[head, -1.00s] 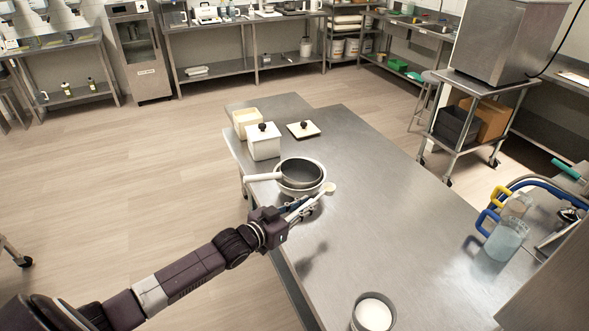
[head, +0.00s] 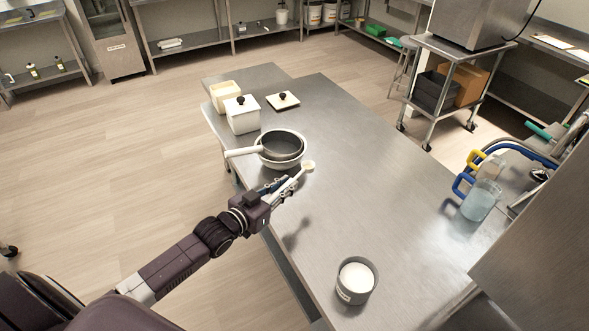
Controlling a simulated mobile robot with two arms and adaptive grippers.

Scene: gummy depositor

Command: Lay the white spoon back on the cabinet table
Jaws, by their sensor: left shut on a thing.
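The white spoon (head: 308,166) is held in my left gripper (head: 285,183), which is shut on its handle. The spoon's round bowl sticks out beyond the fingertips, just to the right of the pot. The gripper is over the left edge of the steel cabinet table (head: 350,190), and its shadow falls on the top to the lower right, so the spoon appears to be above the surface. My right gripper is not in view.
A dark pan with a white handle (head: 243,152) sits in a pale pot on the table. A pot of white contents (head: 357,280) stands in front. Jugs (head: 481,200) are at right. The table's middle is clear.

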